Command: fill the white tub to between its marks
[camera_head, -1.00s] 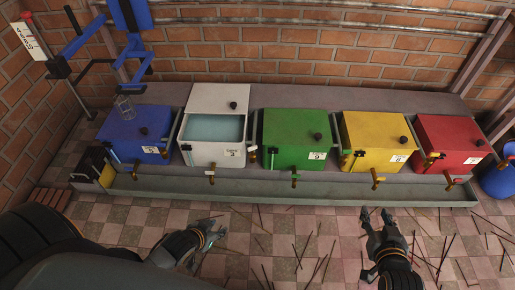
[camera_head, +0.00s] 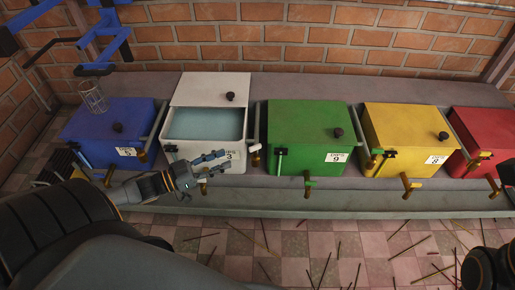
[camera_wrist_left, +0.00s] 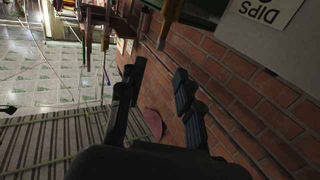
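The white tub (camera_head: 208,151) stands between the blue and green tubs. Its lid (camera_head: 210,88) is tilted up at the back, and pale blue-grey liquid (camera_head: 205,124) shows inside. Fill marks cannot be made out. A brass tap (camera_head: 204,187) sticks out low on its front. My left gripper (camera_head: 222,164) is open and empty, in front of the tub's lower front, beside its number label. The left wrist view shows its fingers (camera_wrist_left: 158,80) apart, with a brass tap (camera_wrist_left: 170,10) above them. My right gripper (camera_head: 490,266) is partly cut off at the lower right; its fingers are unclear.
Blue (camera_head: 105,132), green (camera_head: 308,135), yellow (camera_head: 410,138) and red (camera_head: 490,135) tubs stand in the row on a grey ledge (camera_head: 340,202). Pipes and taps stick out between them. A wire-like cage (camera_head: 92,97) stands on the blue tub. Thin sticks litter the tiled floor.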

